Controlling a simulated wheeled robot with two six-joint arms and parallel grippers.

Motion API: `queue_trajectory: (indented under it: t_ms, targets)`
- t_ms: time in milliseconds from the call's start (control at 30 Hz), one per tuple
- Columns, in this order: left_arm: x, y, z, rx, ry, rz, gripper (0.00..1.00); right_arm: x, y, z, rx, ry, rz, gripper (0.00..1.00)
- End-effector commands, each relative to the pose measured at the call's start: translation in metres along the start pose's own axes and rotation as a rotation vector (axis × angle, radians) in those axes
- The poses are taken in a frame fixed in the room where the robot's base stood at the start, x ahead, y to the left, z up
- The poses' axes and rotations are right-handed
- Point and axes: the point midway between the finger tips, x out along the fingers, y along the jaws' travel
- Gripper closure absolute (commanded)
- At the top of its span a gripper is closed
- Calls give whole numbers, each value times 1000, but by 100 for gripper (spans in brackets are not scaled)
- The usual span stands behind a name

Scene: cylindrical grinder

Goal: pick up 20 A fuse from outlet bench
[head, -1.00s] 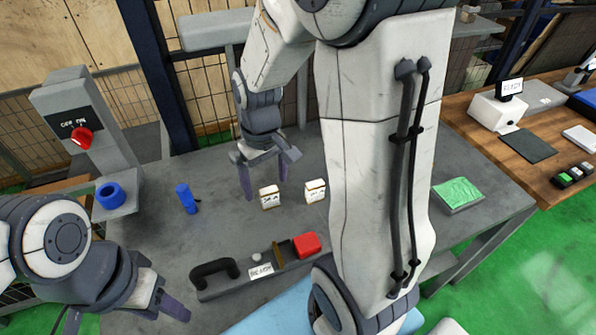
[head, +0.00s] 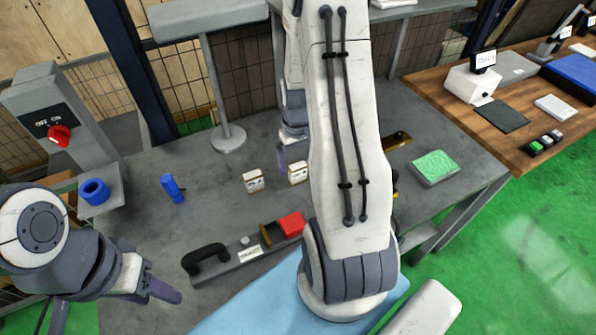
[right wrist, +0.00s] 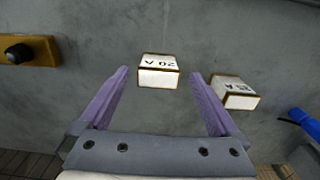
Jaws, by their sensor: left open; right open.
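The 20 A fuse (right wrist: 159,70) is a small white block with brown edges, lying on the grey bench. In the right wrist view it lies ahead, between the fingertip lines of my open right gripper (right wrist: 160,78); no contact is visible. In the head view the fuse (head: 298,173) is the right one of two white blocks. My right gripper there (head: 288,158) is just behind it, partly hidden by my arm. A second fuse, its label partly legible (right wrist: 235,92), lies outside the right-hand finger and also shows in the head view (head: 253,181). My left gripper (head: 152,288) is open and empty, at lower left.
A base with a black handle and red block (head: 291,224) lies in front. A post with a red switch (head: 59,135) stands at left. A green pad (head: 435,167) lies at right, and a yellow-brown block (right wrist: 28,50) sits nearby.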

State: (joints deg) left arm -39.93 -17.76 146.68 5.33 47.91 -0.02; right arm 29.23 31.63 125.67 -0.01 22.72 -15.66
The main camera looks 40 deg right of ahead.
Motion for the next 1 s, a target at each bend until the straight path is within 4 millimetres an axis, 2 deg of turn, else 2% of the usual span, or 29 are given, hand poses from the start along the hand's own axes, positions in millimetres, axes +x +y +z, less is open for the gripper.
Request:
queue_trajectory:
  t_ms: [200, 500, 567, 700, 767, 1000]
  targets:
    - [-6, 0, 0, 0, 0, 0, 50, 27, 2, -1, -1, -2, -1, 3]
    - [-6, 0, 0, 0, 0, 0, 50, 32, 2, -2, -1, 1, 0, 3]
    - [-6, 0, 0, 0, 0, 0, 50, 32, 2, -2, -1, 1, 0, 25]
    - [-6, 0, 0, 0, 0, 0, 50, 32, 2, -2, -1, 1, 0, 79]
    - [-6, 0, 0, 0, 0, 0, 50, 32, 2, -2, -1, 0, 0, 99]
    - [-6, 0, 0, 0, 0, 0, 50, 31, 2, -2, -1, 1, 0, 99]
